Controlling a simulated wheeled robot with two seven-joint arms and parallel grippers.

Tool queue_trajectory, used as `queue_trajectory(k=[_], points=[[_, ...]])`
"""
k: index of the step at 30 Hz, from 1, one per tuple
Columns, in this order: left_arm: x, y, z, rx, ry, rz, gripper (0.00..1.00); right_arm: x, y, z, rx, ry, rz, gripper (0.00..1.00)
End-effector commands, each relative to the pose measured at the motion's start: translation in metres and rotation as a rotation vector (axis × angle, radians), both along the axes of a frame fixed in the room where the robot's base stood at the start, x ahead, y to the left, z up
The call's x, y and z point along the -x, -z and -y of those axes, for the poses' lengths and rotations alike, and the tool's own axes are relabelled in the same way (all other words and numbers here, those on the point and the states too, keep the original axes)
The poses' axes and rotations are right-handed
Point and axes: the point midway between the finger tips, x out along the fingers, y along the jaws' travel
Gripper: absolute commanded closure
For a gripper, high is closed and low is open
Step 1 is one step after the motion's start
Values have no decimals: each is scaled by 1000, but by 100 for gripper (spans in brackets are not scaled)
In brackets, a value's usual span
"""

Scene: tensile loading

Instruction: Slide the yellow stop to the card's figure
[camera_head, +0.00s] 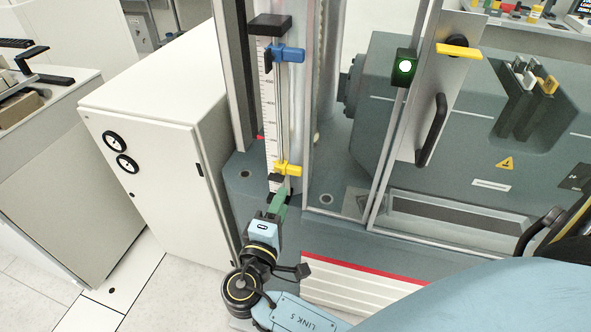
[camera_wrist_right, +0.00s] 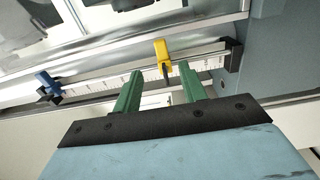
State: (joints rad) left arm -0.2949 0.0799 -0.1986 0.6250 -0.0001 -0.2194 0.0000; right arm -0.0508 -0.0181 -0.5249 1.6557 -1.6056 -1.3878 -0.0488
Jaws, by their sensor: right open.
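The yellow stop (camera_head: 288,169) sits low on a vertical white scale (camera_head: 269,110) with dark tick marks. My right gripper (camera_head: 278,203) is just below the stop, with its green fingers pointing up toward it. In the right wrist view the yellow stop (camera_wrist_right: 162,60) appears between the two open green fingertips (camera_wrist_right: 158,76), a little beyond them. No contact is visible. A blue stop (camera_head: 287,54) sits near the top of the same scale, and also shows in the wrist view (camera_wrist_right: 47,82). I cannot make out the card or its figure. My left gripper is not in view.
A dark block (camera_head: 270,25) caps the scale's top. A white cabinet (camera_head: 160,140) stands to the left.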

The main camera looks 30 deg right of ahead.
Motion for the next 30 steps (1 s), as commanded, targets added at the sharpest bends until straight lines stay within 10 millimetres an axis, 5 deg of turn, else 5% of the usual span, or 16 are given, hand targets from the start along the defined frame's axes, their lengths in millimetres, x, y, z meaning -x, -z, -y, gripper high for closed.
queue_trajectory(k=[15,30], points=[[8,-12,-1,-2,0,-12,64,-65,0,76,1,-1,-2,58],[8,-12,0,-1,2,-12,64,-74,1,87,-1,-2,-3,61]])
